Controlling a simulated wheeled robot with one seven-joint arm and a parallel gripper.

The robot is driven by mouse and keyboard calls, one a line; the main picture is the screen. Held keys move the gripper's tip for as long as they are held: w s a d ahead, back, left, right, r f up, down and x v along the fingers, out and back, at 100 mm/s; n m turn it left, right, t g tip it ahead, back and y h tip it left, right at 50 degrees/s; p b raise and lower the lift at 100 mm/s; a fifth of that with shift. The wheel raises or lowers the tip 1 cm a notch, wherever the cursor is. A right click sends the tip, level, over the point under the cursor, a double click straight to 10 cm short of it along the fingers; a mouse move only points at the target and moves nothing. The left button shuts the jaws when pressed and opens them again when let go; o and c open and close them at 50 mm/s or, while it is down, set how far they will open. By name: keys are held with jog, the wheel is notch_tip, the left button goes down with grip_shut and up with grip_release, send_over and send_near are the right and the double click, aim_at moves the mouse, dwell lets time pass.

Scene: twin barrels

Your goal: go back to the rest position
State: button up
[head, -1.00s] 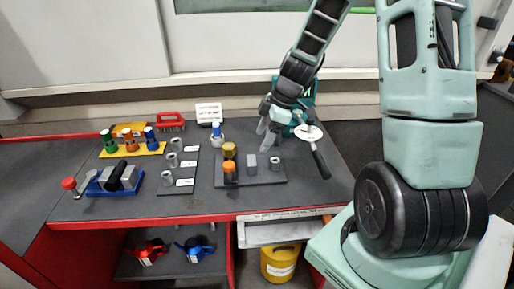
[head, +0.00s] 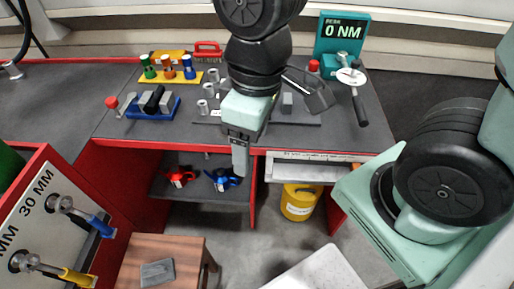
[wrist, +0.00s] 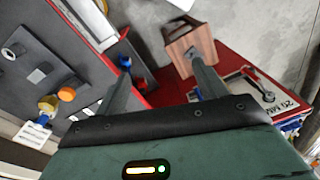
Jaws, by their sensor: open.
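My gripper (head: 240,157) hangs in front of the workbench's front edge in the head view, pointing down, with nothing held. In the wrist view its two fingers (wrist: 158,87) stand apart with a clear gap between them. My arm hides part of the bench top in the head view, including some of the parts in its middle.
The workbench (head: 350,135) carries a blue tray (head: 165,108), a yellow rack (head: 160,79) and a torque tester (head: 342,45) reading 0 NM. A wooden stool (head: 185,250) stands on the floor at front. A yellow bucket (head: 299,203) stands under the bench.

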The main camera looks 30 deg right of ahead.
jog(key=s, duration=0.2)
jog(key=shift+s+a+r+m, duration=0.1)
jog(key=shift+s+a+m, duration=0.2)
jog(key=shift+s+a, duration=0.1)
